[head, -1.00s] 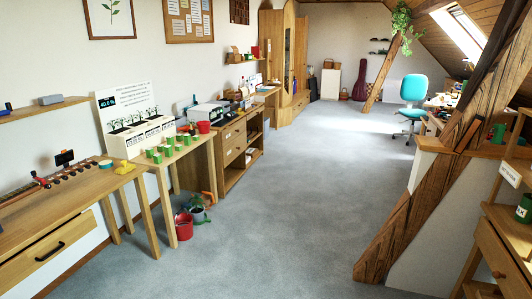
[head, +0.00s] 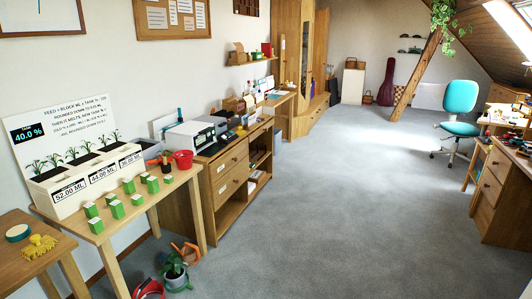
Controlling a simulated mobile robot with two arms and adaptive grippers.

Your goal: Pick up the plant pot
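A plant pot (head: 178,282) stands on the grey floor in the head view, near the bottom edge, beside the front leg of the wooden table. It is grey-green and holds a small leafy green plant (head: 173,265). An orange object (head: 187,252), perhaps another pot, is just behind it. A red bucket (head: 149,290) stands to its left, partly cut off by the bottom edge. Neither of my grippers shows in the view.
The wooden table (head: 147,206) on the left carries several green blocks, a planter display (head: 85,175) and a small red bucket (head: 184,159). A wooden cabinet (head: 228,180) stands beyond it. The grey carpet (head: 340,200) is clear in the middle and right.

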